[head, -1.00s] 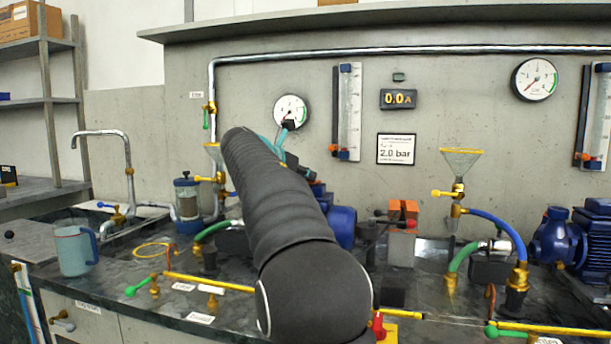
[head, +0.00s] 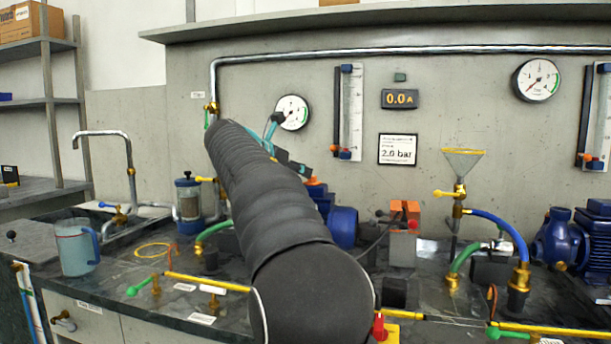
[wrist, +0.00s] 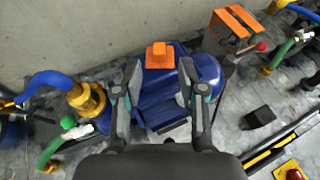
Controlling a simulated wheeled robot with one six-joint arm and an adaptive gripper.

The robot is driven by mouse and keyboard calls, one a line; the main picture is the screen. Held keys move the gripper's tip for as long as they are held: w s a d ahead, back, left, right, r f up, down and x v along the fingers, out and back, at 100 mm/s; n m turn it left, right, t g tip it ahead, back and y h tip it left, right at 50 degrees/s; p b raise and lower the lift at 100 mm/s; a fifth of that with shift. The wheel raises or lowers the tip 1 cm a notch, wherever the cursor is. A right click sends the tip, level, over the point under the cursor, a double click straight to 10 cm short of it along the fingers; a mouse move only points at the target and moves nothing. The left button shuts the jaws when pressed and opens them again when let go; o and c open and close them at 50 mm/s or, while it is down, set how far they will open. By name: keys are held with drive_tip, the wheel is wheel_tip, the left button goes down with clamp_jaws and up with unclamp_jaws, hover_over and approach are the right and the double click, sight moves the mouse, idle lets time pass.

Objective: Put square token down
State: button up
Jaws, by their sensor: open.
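My gripper (wrist: 160,84) is open in the wrist view, its two fingers apart above a blue motor (wrist: 205,70) with an orange box on top (wrist: 159,56). I see nothing held between the fingers. In the head view my gripper (head: 285,155) shows in part past the end of my arm, near the wall, and its tips are hard to make out. I cannot pick out the square token in either view. The blue motor (head: 343,228) is partly hidden by my arm in the head view.
A grey box with an orange top (head: 404,235) stands right of the motor. A dark block (wrist: 258,117) sits on the bench. Hoses and brass fittings (wrist: 87,98) lie left of the fingers. A blue jug (head: 75,250) stands at the bench's left.

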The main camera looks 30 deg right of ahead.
drive_tip(key=v, duration=0.8)
drive_tip(key=s+a+f+m+y, duration=0.2)
drive_tip(key=s+a+f+m, duration=0.1)
drive_tip(key=s+f, duration=0.2)
drive_tip(key=s+a+f+m+t+y, duration=0.1)
drive_tip(key=s+a+f+m+y, duration=0.2)
drive_tip(key=s+f, duration=0.3)
drive_tip(key=s+a+f+m+y, duration=0.2)
drive_tip(key=s+a+f+m, duration=0.1)
drive_tip(key=s+f+m, duration=0.1)
drive_tip(key=shift+s+a+f, duration=0.3)
drive_tip(key=shift+s+f, duration=0.55)
drive_tip(key=shift+f, duration=0.05)
drive_tip(key=s+a+f+m+y, duration=0.3)
drive_tip(key=s+f+m, duration=0.3)
drive_tip(key=f, duration=0.3)
drive_tip(key=s+a+f+m+y, duration=0.2)
drive_tip(key=s+a+f+m, duration=0.3)
drive_tip(key=s+f, duration=0.3)
drive_tip(key=shift+s+a+f+m+y, duration=0.4)
drive_tip(key=shift+s+a, duration=0.2)
drive_tip(key=shift+s, duration=0.2)
